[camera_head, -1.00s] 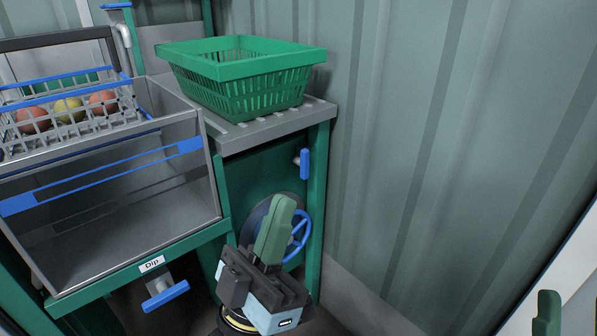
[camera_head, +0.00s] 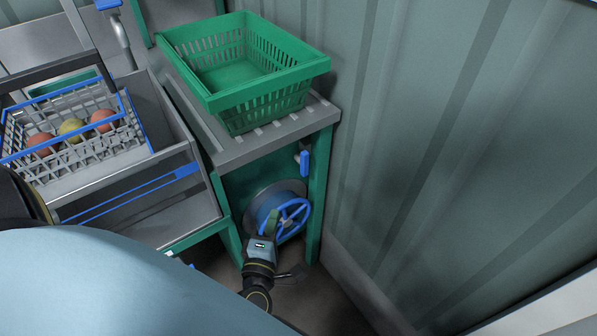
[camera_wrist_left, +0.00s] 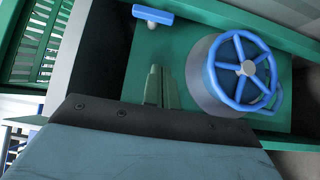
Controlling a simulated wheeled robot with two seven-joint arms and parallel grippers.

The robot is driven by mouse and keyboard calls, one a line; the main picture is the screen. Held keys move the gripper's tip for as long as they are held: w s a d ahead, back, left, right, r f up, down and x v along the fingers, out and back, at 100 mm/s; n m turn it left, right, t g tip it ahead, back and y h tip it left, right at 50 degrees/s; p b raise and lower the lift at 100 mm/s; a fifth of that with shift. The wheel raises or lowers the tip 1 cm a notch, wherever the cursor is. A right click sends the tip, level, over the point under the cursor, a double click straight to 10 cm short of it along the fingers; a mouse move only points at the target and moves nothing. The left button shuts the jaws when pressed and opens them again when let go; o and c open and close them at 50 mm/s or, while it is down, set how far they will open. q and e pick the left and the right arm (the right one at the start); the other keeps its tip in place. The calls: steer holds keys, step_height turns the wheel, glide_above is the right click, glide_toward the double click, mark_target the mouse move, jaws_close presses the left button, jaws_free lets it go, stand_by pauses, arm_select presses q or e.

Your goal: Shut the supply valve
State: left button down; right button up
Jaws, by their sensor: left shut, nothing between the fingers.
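A blue T-shaped handle (camera_head: 304,162) on a short metal stem sticks out of the green panel under the grey slatted top. It also shows in the left wrist view (camera_wrist_left: 152,15). Below it, a blue spoked handwheel (camera_head: 294,217) sits on a round grey drum; the wrist view shows this wheel too (camera_wrist_left: 243,69). No label shows which is the supply valve. My left gripper (camera_head: 270,223) is shut and empty, overlapping the drum's left part in the head view. In the wrist view its green fingertips (camera_wrist_left: 157,75) lie left of the drum and below the T-handle. My right gripper is out of view.
A green basket (camera_head: 167,43) stands on the slatted top (camera_head: 235,150). To the left, a wire basket (camera_head: 75,168) with several round fruits sits over a grey metal tank (camera_head: 195,212). A corrugated wall (camera_head: 440,150) closes off the right side.

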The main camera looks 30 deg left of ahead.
mark_target(305, 164)
arm_select(q)
steer(key=w+d+b+x, duration=0.1)
steer(key=d+b+x, duration=0.1)
steer(key=x, duration=1)
steer(key=shift+w+d, duration=0.25)
steer(key=shift+w, duration=0.2)
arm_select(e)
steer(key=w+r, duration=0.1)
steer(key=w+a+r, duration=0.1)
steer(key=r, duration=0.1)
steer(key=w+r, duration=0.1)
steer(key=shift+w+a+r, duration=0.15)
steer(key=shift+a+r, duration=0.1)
